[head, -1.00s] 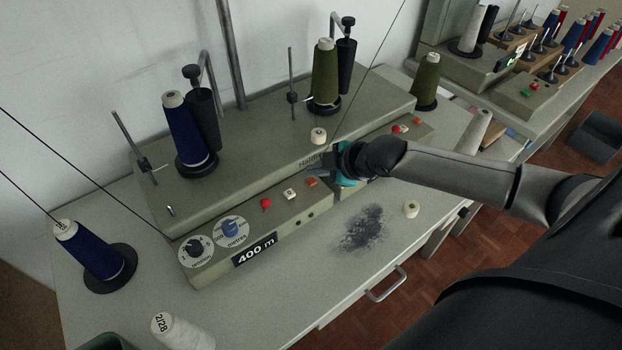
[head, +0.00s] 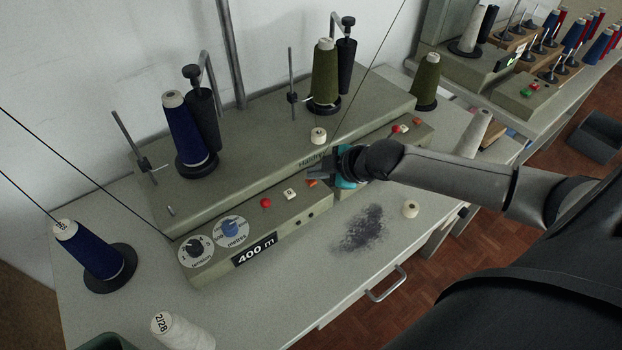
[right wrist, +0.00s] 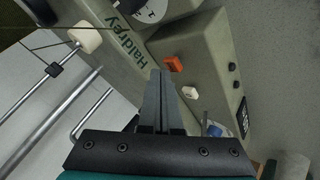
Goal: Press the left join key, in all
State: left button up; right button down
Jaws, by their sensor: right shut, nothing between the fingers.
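The machine's left control block carries a red button (head: 265,203), a white key (head: 290,194) and an orange key (head: 312,183) in a row. I cannot read which one is the join key. My right gripper (head: 309,173) is shut and empty, with its fingertips just behind the orange key in the head view. In the right wrist view its fingertips (right wrist: 160,74) lie just beside the orange key (right wrist: 173,64), and the white key (right wrist: 190,92) is a little farther off. I cannot tell whether they touch the orange key. My left gripper is not in view.
Two dials (head: 231,231) and a "400 m" label (head: 254,249) are on the block's left end. Blue (head: 183,130) and olive (head: 325,75) cones stand on the machine. A second set of keys (head: 400,129) is at right. Lint (head: 362,228) lies on the table.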

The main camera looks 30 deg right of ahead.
jog(key=shift+f, duration=0.55)
dwell(0.5)
jog(key=shift+r+p, duration=0.95)
jog(key=shift+p, duration=0.05)
jog(key=shift+r, duration=0.1)
notch_tip(320, 180, up, 5)
jog(key=p, duration=0.5)
dwell(0.6)
